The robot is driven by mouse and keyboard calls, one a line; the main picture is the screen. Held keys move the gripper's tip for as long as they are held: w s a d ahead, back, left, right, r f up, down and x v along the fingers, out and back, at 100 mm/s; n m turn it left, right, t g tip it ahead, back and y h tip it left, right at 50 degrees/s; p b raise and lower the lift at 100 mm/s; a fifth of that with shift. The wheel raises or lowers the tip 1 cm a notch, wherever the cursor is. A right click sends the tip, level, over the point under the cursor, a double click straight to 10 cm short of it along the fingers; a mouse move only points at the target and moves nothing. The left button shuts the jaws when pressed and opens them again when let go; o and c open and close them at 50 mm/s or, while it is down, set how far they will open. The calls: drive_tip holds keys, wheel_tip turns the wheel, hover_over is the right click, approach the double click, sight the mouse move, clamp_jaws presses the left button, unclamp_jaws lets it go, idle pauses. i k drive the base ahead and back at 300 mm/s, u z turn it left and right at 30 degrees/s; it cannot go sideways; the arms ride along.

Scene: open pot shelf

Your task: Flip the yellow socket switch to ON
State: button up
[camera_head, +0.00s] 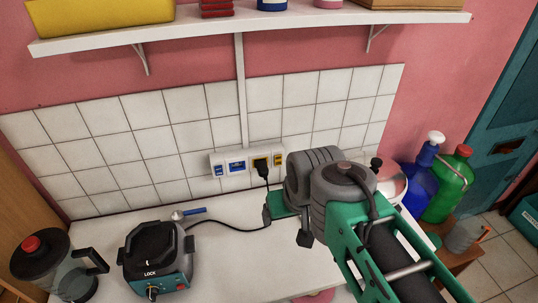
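A white socket panel (227,167) is fixed on the tiled wall above the counter. Its left part has blue-marked units, and its right part has yellow units. The yellow socket (256,162) has a black plug (263,173) in it. A small yellow switch unit (278,160) is at the panel's right end. I cannot read its ON/OFF position. My gripper (286,227) is in front of the panel, below and to the right of it, over the counter. Its two dark fingertips stand apart with nothing between them. My wrist covers the wall right of the panel.
A pot-like appliance (156,262) marked LOCK and a blender jug (60,268) stand on the counter's left. A black cable (230,228) runs from the appliance to the plug. A blue-handled utensil (190,212) lies behind. Blue (420,178) and green (446,187) bottles stand right. A shelf (250,27) hangs above.

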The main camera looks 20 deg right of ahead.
sight(277, 158)
drive_tip(key=u, duration=0.25)
drive_tip(key=k, duration=0.65)
drive_tip(key=u, duration=0.6)
drive_tip(key=k, duration=0.7)
drive_tip(key=u, duration=0.65)
drive_tip(key=i, duration=1.35)
drive_tip(key=z, duration=0.5)
